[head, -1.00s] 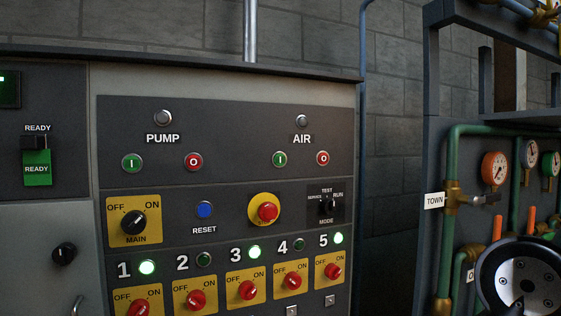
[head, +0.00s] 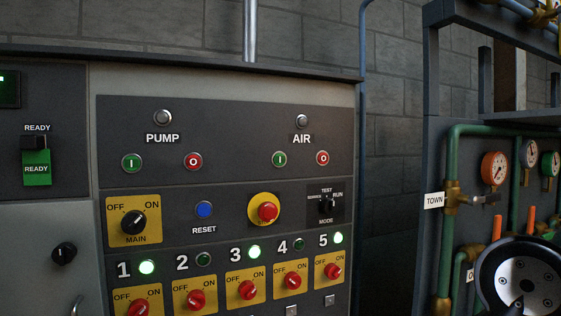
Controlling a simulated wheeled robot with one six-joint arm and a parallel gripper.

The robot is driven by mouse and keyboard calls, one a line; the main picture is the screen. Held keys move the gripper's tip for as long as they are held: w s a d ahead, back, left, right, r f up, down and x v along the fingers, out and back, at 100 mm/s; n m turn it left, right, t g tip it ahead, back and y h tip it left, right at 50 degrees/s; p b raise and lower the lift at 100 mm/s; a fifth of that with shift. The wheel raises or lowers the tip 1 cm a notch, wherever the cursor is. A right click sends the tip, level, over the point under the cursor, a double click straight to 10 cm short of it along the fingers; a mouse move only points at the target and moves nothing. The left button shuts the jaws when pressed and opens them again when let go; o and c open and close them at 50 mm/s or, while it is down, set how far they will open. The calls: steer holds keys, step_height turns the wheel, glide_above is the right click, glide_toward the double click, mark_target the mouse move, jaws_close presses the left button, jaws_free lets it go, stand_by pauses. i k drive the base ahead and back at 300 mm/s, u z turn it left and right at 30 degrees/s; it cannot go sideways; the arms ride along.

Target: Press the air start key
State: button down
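The air start key (head: 280,159) is a round green button marked "I", under the AIR label (head: 302,138) on the dark upper panel. Just right of it is the red air stop key (head: 323,158), marked "O". A small grey lamp (head: 302,120) sits above the AIR label and looks unlit. To the left, the PUMP group has its own green key (head: 132,163) and red key (head: 194,161). My gripper does not show in the head view, so its place relative to the key cannot be told.
Below are a blue RESET button (head: 204,209), a red emergency button (head: 267,211), a MODE switch (head: 327,203) and a MAIN switch (head: 134,222). Numbered red switches line the bottom.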

mark_target(279, 159)
steer(key=z, duration=0.55)
steer(key=k, duration=1.25)
steer(key=u, duration=0.15)
steer(key=i, duration=0.55)
steer(key=u, duration=0.7)
steer(key=i, duration=1)
steer(key=z, duration=0.3)
